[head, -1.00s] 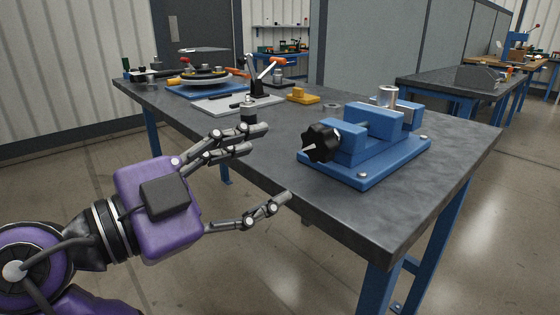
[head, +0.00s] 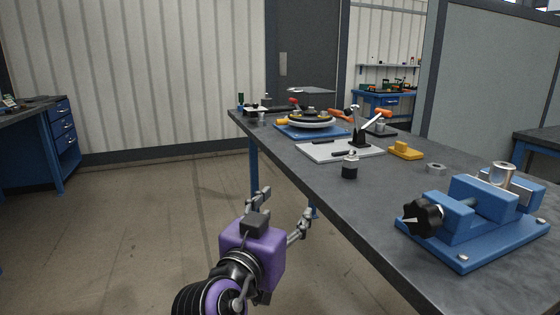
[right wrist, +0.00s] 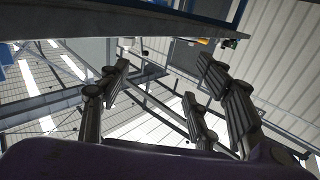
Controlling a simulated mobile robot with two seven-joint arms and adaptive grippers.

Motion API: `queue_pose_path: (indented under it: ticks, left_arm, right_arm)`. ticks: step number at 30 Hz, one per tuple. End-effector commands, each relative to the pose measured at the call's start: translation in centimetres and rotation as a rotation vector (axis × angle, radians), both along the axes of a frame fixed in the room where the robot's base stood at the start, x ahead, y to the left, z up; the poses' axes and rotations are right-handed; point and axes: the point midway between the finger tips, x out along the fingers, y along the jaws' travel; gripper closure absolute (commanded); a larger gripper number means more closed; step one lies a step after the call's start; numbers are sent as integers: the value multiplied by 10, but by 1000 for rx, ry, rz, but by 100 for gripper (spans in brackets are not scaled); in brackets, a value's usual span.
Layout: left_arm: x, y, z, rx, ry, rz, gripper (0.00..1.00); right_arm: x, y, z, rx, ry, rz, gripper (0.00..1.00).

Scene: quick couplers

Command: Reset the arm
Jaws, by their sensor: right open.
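My right gripper (head: 283,212) is purple with grey jointed fingers. In the head view it hangs over the floor, left of the dark workbench (head: 310,185) and apart from it. Its fingers are spread and empty. In the right wrist view the open fingers (right wrist: 165,100) show with nothing between them, against the walls and the bench underside. My left gripper is in neither view. A small dark coupler with a metal top (head: 350,167) stands upright on the bench near its left edge.
A blue vise (head: 472,228) with a black knob and a metal cylinder (head: 502,175) is at the bench's right. Behind are a yellow block (head: 405,151), a grey plate with a clamp (head: 325,151) and a round fixture (head: 312,119). Open floor lies left; a blue cabinet (head: 65,135) is at far left.

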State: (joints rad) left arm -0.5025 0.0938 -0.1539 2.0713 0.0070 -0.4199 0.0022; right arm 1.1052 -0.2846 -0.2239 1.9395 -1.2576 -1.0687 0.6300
Motion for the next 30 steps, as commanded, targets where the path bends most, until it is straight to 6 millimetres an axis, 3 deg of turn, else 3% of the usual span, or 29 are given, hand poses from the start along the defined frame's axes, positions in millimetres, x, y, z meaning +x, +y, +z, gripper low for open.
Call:
queue_pose_path:
  ticks: [1,5,8,12,16,22,27,30]
  left_arm:
    - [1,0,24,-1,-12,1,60]
    - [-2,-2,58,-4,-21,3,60]
    - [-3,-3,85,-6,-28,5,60]
    - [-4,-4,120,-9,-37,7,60]
    - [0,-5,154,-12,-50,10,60]
    - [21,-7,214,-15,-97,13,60]
    - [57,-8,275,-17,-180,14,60]
    - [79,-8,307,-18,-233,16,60]
  right_arm:
    - [-1,2,-6,-41,47,68,42]
    - [-13,8,-58,-111,168,255,42]
    - [-39,3,-100,-129,249,371,42]
    - [-94,-16,-151,-113,348,483,42]
    - [-160,-44,-184,-67,433,536,42]
    - [-275,-97,-200,33,559,537,42]
    - [-372,-143,-185,111,668,482,42]
    - [-417,-165,-175,112,724,451,42]
